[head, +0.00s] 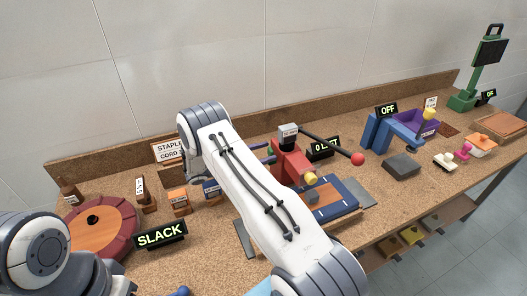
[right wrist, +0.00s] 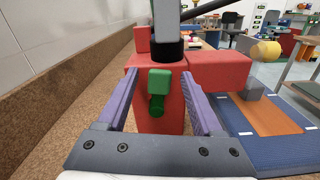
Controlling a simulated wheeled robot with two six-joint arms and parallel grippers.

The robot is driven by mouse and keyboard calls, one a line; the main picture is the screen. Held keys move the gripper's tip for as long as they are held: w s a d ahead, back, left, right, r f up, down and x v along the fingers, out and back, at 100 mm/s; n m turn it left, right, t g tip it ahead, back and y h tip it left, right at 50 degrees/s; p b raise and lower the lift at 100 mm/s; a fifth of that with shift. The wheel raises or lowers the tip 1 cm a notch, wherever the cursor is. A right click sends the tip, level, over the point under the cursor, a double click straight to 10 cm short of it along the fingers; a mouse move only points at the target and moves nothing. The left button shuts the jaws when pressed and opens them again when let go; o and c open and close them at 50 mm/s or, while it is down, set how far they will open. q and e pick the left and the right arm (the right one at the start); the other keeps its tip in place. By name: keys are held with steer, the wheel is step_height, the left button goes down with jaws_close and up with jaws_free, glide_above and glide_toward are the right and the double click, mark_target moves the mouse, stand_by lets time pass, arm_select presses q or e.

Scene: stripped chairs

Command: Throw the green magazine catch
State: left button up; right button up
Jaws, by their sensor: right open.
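The green magazine catch (right wrist: 158,82) sits on the end face of the red tool body (right wrist: 158,115) in the right wrist view. It is a small block with a rounded stub below it. My right gripper (right wrist: 160,75) is open, with one purple finger on each side of the catch and gaps between. In the head view the red tool (head: 290,165) stands on the bench, and my right gripper (head: 266,152) shows partly at its left end. The catch is hidden there. My left arm shows at the lower left, but its gripper is not visible.
A black lever with a red ball (head: 358,159) reaches right from the tool. A blue mat (head: 335,198) lies in front of it. A SLACK sign (head: 160,235) and a round red-brown turntable (head: 100,225) stand left. A raised back ledge (head: 350,108) runs behind.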

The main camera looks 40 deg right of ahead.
jaws_close()
steer(key=m+b, duration=0.1)
steer(key=s+f+m+b, duration=0.1)
steer(key=m+b, duration=0.1)
steer(key=shift+s+a, duration=0.2)
steer(key=shift+s, duration=0.1)
steer(key=s+f+m+b, duration=0.1)
steer(key=m+b, duration=0.2)
steer(key=s+f+m+b, duration=0.1)
steer(key=m+b, duration=0.2)
steer(key=b, duration=0.1)
steer(key=s+f+m+b, duration=0.1)
steer(key=m+b, duration=0.2)
steer(key=b, duration=0.1)
steer(key=shift+a+f+m, duration=0.35)
steer(key=shift+a+m, duration=0.05)
steer(key=shift+s+f+m+b, duration=0.2)
steer(key=shift+f+m+b, duration=0.1)
steer(key=shift+m+b, duration=0.85)
